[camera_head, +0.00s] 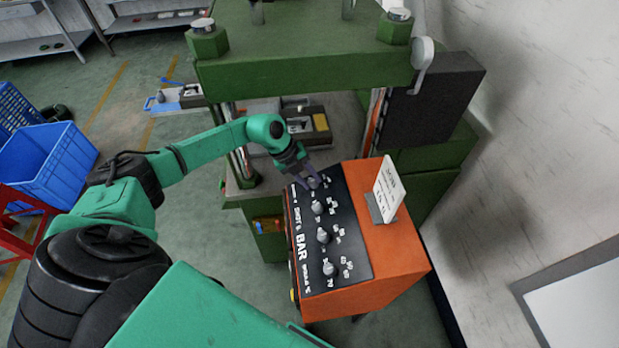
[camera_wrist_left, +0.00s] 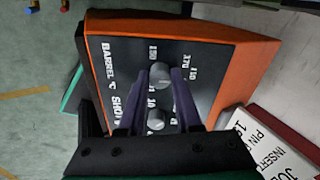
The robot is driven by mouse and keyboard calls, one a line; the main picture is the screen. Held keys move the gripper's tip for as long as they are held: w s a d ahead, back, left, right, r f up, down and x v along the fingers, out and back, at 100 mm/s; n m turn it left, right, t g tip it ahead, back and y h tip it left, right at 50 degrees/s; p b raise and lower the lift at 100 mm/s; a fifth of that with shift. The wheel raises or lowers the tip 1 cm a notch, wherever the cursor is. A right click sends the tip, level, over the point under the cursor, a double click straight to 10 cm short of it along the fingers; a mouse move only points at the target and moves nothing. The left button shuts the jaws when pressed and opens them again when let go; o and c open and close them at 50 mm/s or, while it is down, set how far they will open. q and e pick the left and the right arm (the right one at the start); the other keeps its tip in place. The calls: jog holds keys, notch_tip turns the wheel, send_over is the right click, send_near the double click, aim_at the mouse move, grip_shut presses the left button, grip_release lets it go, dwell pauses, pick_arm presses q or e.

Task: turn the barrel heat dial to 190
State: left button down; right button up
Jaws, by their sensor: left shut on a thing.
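The control box has a black sloping panel (camera_head: 342,252) with a column of grey dials in an orange housing (camera_head: 385,255). The barrel heat dial (camera_wrist_left: 160,77) is the one at the panel's far end, beside the "BARREL °C" lettering in the left wrist view. My left gripper (camera_head: 311,182) reaches down onto this dial. Its two fingers (camera_wrist_left: 160,73) stand on either side of the knob and are shut on it. The fingers partly cover the dial in the head view, and its pointer setting cannot be read. My right gripper is not in view.
The shot dial (camera_head: 317,207) is close to the gripper, with further dials (camera_head: 322,235) nearer. A white card (camera_head: 389,188) stands in a holder on the box's right side. The green press (camera_head: 300,80) rises behind. Blue crates (camera_head: 65,160) stand at the left.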

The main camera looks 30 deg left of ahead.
pick_arm(q)
jog(key=shift+w+a+r, duration=0.1)
jog(key=shift+w+r, duration=0.05)
jog(key=c, duration=0.6)
grip_release()
jog(key=shift+c, duration=0.2)
jog(key=shift+o, duration=0.2)
jog(key=b+v, duration=0.2)
jog(key=v, duration=0.5)
jog(key=shift+a+b, duration=0.15)
jog(key=shift+b, duration=0.2)
jog(key=shift+r, duration=0.1)
